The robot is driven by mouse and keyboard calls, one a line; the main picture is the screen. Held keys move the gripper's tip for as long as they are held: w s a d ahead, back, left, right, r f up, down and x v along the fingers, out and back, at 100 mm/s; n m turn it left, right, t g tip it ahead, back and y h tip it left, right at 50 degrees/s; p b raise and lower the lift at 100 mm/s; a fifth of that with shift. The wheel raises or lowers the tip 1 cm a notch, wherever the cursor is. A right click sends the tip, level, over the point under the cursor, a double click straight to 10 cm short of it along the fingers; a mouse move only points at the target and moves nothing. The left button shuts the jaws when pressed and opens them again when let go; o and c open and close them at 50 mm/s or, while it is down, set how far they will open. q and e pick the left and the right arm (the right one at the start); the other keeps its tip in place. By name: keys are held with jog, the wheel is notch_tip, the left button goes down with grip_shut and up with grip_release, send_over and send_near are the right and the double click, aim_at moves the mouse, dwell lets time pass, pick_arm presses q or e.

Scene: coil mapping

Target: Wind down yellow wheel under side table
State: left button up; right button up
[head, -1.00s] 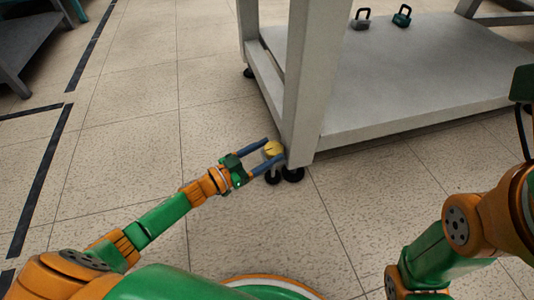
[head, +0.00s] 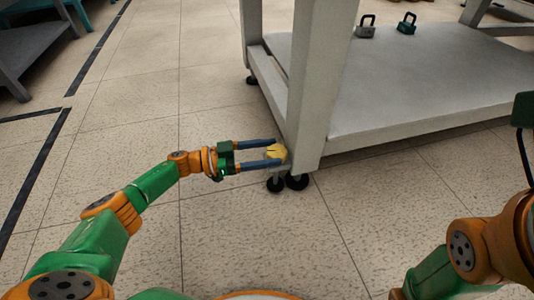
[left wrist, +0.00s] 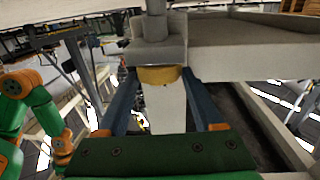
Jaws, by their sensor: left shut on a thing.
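The yellow wheel (head: 276,151) is a small round knob low on the near corner leg of the grey side table, just above dark casters. My left gripper (head: 270,153) reaches it from the left, with its two blue-grey fingers shut on its opposite sides. In the left wrist view, the yellow wheel (left wrist: 159,75) shows between the fingertips, under a grey leg bracket. The far side of the wheel is hidden. Part of my right arm shows at the right of the head view, but its fingers do not.
The side table (head: 420,95) has a wide low shelf and a thick leg beside my left gripper. Casters (head: 297,181) sit below the wheel.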

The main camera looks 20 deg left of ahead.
pick_arm(q)
jog(key=o, duration=1.4)
jog(key=shift+c, duration=0.2)
jog(key=p+v, duration=0.1)
jog(key=v, duration=0.6)
